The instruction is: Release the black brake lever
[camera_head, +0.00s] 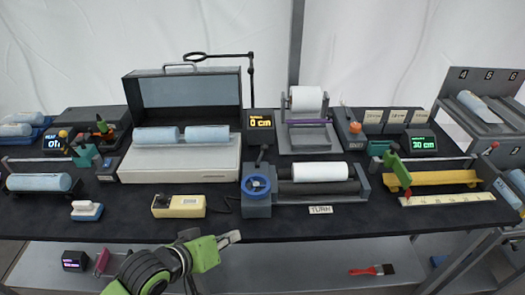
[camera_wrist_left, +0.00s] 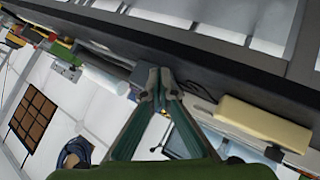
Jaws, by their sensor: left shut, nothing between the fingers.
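The black brake lever (camera_head: 262,155) stands up behind the blue handwheel (camera_head: 256,185) on the grey roller unit (camera_head: 318,187). Its knob tip leans slightly; its lower part is partly hidden by the unit. My left gripper (camera_head: 232,238) is in front of the bench, below and left of the handwheel, apart from the lever. Its fingers are shut and empty, also in the left wrist view (camera_wrist_left: 159,88). I cannot make out the lever in the left wrist view. My right gripper is not in view.
A white roll (camera_head: 320,172) lies on the roller unit, with a TURN label (camera_head: 320,210) in front. A cream device (camera_head: 178,206) sits to the left. A display reading 0 cm (camera_head: 261,122) stands behind the lever. A shelf (camera_head: 300,264) runs below the bench.

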